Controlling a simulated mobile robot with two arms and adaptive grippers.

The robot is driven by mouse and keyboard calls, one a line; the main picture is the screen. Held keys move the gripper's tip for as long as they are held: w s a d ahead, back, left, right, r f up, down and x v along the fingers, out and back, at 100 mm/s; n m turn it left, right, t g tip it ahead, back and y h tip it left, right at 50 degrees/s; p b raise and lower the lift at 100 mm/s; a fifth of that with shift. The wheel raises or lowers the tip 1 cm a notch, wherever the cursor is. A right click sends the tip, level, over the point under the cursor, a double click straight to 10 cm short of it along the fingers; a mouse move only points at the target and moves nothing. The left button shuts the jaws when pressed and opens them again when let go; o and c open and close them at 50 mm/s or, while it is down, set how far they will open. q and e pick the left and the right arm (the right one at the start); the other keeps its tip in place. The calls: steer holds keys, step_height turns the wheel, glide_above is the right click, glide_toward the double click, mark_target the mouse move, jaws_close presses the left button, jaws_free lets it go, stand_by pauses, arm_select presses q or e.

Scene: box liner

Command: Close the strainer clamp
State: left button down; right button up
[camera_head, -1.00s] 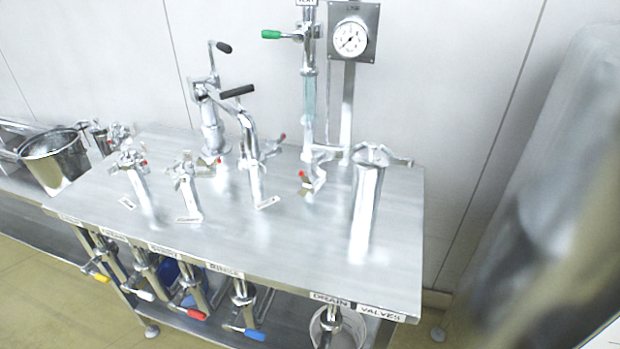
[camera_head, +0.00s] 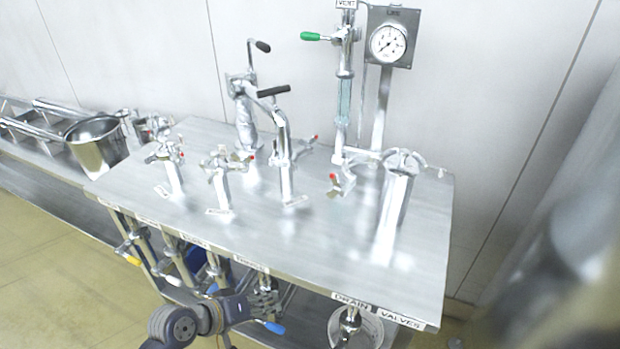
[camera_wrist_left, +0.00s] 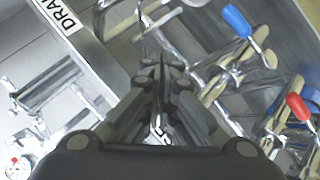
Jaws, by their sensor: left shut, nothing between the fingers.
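No label reading "strainer" is legible, so I cannot tell for certain which clamp is the strainer's. An upright steel cylinder (camera_head: 397,200) stands at the right of the steel table, with a bright fitting (camera_head: 403,160) around its top. Smaller red-tipped fittings stand to its left, one (camera_head: 340,184) near the cylinder and one (camera_head: 228,168) further left. My left gripper (camera_head: 277,298) is below the table's front edge, beside the blue-handled valve (camera_head: 275,327) and well away from the cylinder. In the left wrist view its fingers (camera_wrist_left: 160,75) are together and empty. My right gripper is not in view.
The steel table (camera_head: 330,255) has a front edge with labels and hanging valves with yellow (camera_head: 133,260), blue and other handles. A gauge (camera_head: 388,44) and a green-handled vent pipe (camera_head: 344,75) rise behind.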

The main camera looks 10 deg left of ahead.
arm_select(q)
steer(key=w+a+r+n+t+h, duration=0.1)
steer(key=w+r+n+t+h, duration=0.2)
steer(key=w+r, duration=0.55)
steer(key=w+a+r+n+t+h, duration=0.2)
steer(key=w+r+n, duration=0.1)
steer(key=r, duration=1.1)
steer(key=w+d+p, duration=0.5)
steer(key=d, duration=0.5)
steer(key=shift+w+d+f, duration=0.15)
steer(key=shift+w, duration=0.25)
steer(key=shift+n+t, duration=0.3)
